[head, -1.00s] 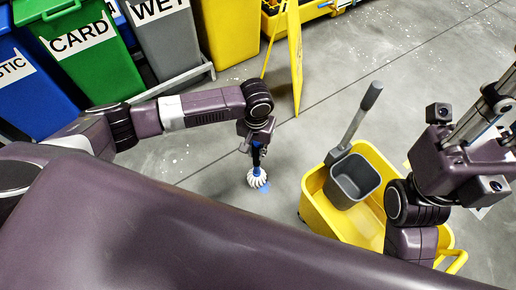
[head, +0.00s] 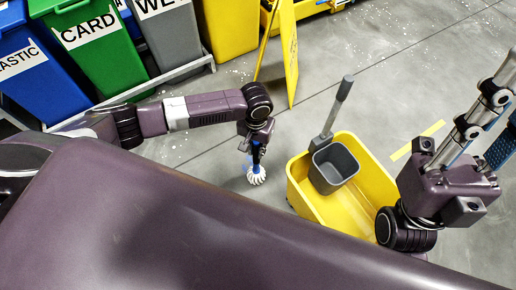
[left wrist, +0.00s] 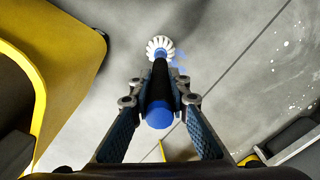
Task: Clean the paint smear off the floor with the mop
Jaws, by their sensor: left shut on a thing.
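My left gripper (head: 257,144) is shut on the mop's dark handle and points down at the floor. The mop (head: 257,176) has a round white fringed head with a blue collar, at or close to the floor. In the left wrist view the handle's blue end (left wrist: 159,115) sits between the two fingers, and the white head (left wrist: 160,46) is beyond it. A blue paint smear (left wrist: 182,62) shows on the floor beside the head, partly hidden by the mop. My right gripper (head: 490,125) is raised at the right edge, cut off by the frame; its fingertips are unclear.
A yellow mop bucket (head: 374,185) with a grey wringer (head: 334,168) stands right of the mop. A yellow floor sign (head: 289,60) stands behind. Blue, green (head: 98,55) and grey bins line the upper left. The grey floor behind the bucket is mostly clear.

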